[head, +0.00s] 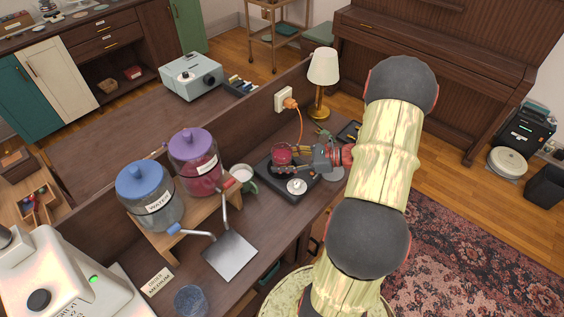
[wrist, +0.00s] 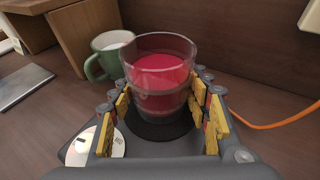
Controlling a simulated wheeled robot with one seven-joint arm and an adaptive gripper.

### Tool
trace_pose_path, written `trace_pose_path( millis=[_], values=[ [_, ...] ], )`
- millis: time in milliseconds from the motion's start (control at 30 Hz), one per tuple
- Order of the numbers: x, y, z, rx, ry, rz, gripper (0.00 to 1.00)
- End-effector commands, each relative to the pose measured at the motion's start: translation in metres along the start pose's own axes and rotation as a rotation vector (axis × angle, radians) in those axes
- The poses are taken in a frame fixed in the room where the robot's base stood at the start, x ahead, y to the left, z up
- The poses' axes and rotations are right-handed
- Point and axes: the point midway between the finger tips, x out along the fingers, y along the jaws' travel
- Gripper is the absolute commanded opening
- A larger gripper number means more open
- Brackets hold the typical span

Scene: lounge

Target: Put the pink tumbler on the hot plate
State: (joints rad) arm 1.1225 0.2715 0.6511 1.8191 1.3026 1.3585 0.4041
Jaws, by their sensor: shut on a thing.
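The pink tumbler (wrist: 160,75), a clear glass with pink-red liquid, stands upright between the fingers of my gripper (wrist: 162,112) in the wrist view. My gripper is shut on it, with pads touching both sides. In the head view the tumbler (head: 282,154) is over the hot plate (head: 292,190), a dark unit with a round white knob. In the wrist view the tumbler is over the hot plate's black disc (wrist: 160,128). I cannot tell whether its base touches the disc. My gripper (head: 290,160) reaches in from the right.
A green mug (head: 243,175) stands just left of the hot plate. Two dispensers, blue-lidded (head: 150,195) and purple-lidded (head: 195,162), stand on a wooden stand over a metal tray (head: 230,256). An orange cord (head: 299,118) runs from the wall socket behind. A lamp (head: 322,78) stands at the back.

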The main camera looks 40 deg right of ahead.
Motion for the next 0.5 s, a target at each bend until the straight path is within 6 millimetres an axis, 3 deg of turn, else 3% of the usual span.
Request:
trace_pose_path(
  millis=[267, 300, 500],
  values=[
    [0.0003, -0.0003, -0.0012, -0.001, 0.000, 0.000, 0.09],
    [0.0004, -0.0001, -0.0017, -0.001, 0.000, 0.000, 0.49],
    [0.0003, -0.0001, -0.0013, -0.001, 0.000, 0.000, 0.60]
  ],
)
